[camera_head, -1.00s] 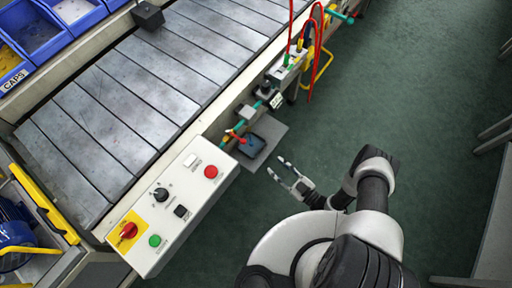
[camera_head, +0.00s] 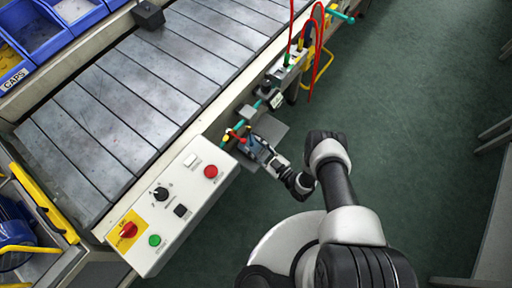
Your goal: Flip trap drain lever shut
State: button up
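The trap drain lever (camera_head: 235,136) is a small red handle on the green pipework beside the conveyor, just right of the control box. Whether the fingers touch the lever cannot be told at this size. The finger gap is too small and dark against the tray to read. My gripper partly hides the tray.
The control box (camera_head: 172,206) with knobs and buttons stands left of my gripper. The slatted conveyor (camera_head: 130,95) runs behind it. Red hoses (camera_head: 315,55) and a yellow bracket (camera_head: 325,70) are farther up the line. The green floor (camera_head: 400,110) at right is clear.

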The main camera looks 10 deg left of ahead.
jog(key=shift+c, duration=0.5)
grip_shut()
jog(key=shift+s+a+m+t+h, duration=0.2)
jog(key=shift+m+t+h, duration=0.15)
jog(key=shift+t, duration=0.25)
jog(key=shift+o, duration=0.5)
grip_release()
notch_tip(320, 180, up, 10)
